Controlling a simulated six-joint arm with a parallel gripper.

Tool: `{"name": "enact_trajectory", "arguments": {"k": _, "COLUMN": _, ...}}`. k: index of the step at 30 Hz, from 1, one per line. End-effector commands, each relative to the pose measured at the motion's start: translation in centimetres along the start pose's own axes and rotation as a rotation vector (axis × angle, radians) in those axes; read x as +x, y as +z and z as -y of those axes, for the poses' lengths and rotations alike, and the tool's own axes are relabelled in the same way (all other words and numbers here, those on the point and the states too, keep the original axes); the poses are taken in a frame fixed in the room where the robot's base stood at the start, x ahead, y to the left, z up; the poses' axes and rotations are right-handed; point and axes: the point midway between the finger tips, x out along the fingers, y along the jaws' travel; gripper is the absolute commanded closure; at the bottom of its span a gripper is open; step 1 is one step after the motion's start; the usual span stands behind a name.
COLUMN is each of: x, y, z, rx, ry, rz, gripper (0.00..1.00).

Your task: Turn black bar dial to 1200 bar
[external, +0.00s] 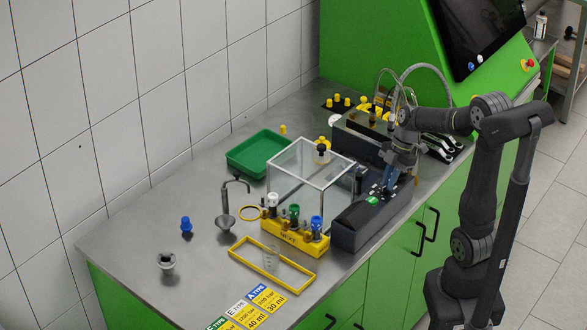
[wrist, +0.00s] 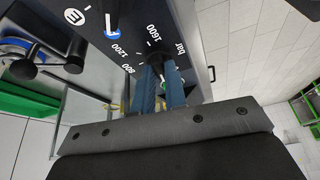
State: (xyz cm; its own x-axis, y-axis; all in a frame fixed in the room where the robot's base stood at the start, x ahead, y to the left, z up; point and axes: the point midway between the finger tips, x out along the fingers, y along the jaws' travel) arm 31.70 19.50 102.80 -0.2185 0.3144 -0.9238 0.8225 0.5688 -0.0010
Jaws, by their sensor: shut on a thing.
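The black bar dial (wrist: 157,62) is on a dark panel (wrist: 185,25) in the wrist view, beside white marks 800, 1200 and 1600 and the word bar. My gripper (wrist: 162,85) is shut on the dial, with one blue finger on each side of it. The fingers hide much of the dial, and I cannot tell which mark it points to. In the external view my gripper (external: 388,186) reaches down to the top of the long black control box (external: 366,222), where the dial is too small to make out.
Another black knob with a blue part (wrist: 113,30) sits close to the dial, near an E label. A clear box (external: 300,170), a yellow holder (external: 290,238) with several coloured-top bottles and a green tray (external: 258,152) stand left of the control box.

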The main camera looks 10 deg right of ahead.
Motion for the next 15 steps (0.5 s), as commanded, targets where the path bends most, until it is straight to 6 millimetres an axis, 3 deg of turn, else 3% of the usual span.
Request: {"name": "enact_trajectory", "arguments": {"k": 15, "x": -0.05, "y": -0.16, "z": 0.46, "rx": 0.441, "ry": 0.186, "rz": -0.001, "gripper": 1.00}}
